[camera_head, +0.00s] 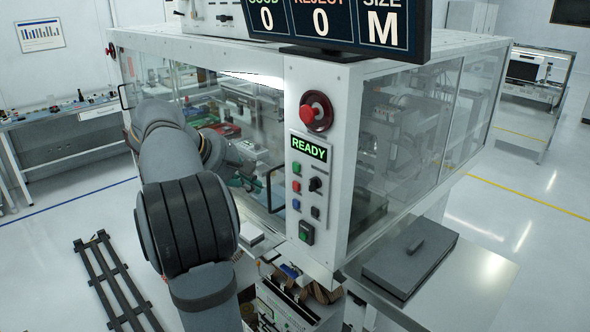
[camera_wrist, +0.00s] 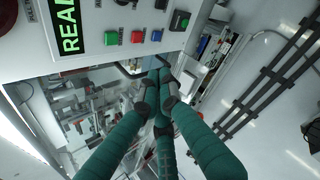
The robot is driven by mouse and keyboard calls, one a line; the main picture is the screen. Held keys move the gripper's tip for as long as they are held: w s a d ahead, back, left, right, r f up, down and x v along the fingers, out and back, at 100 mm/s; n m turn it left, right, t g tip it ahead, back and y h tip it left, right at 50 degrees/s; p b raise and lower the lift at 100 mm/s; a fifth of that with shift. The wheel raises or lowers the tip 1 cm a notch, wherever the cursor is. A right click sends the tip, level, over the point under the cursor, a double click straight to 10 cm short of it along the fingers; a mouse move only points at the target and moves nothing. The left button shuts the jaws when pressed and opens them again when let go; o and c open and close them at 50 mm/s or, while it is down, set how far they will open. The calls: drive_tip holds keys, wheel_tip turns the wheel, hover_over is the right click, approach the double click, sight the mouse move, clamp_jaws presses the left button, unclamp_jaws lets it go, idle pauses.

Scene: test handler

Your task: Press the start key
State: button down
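The control panel (camera_head: 308,190) is on the white corner post of the machine, below a lit READY display (camera_head: 309,148). It carries a small green button (camera_head: 296,168), a red button (camera_head: 296,187), a blue button (camera_head: 296,204), a black knob (camera_head: 315,184) and a larger boxed green key (camera_head: 306,234). No label is readable to tell which is the start key. In the wrist view, the boxed green key (camera_wrist: 180,20) and small green button (camera_wrist: 111,38) lie above the fingertips. My gripper (camera_wrist: 163,85) has its teal fingers brought together, empty, apart from the panel; it also shows left of the panel (camera_head: 242,180).
A red emergency stop (camera_head: 315,112) sits above the panel. A black door handle (camera_head: 275,188) sticks out between my gripper and the panel. Glass walls (camera_head: 405,130) enclose the machine. A cart (camera_head: 300,305) stands below; a dark rack (camera_head: 112,285) lies on the floor.

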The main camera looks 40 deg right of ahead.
sight(296, 167)
drive_tip(key=shift+s+r+n, duration=0.1)
drive_tip(key=shift+s+n, duration=0.1)
drive_tip(key=shift+n, duration=0.2)
drive_tip(key=d, duration=0.8)
drive_tip(key=shift+d, duration=0.4)
drive_tip(key=shift+s, duration=0.1)
idle(1.2)
drive_tip(key=shift+d+p, duration=0.4)
drive_tip(key=shift+d, duration=0.05)
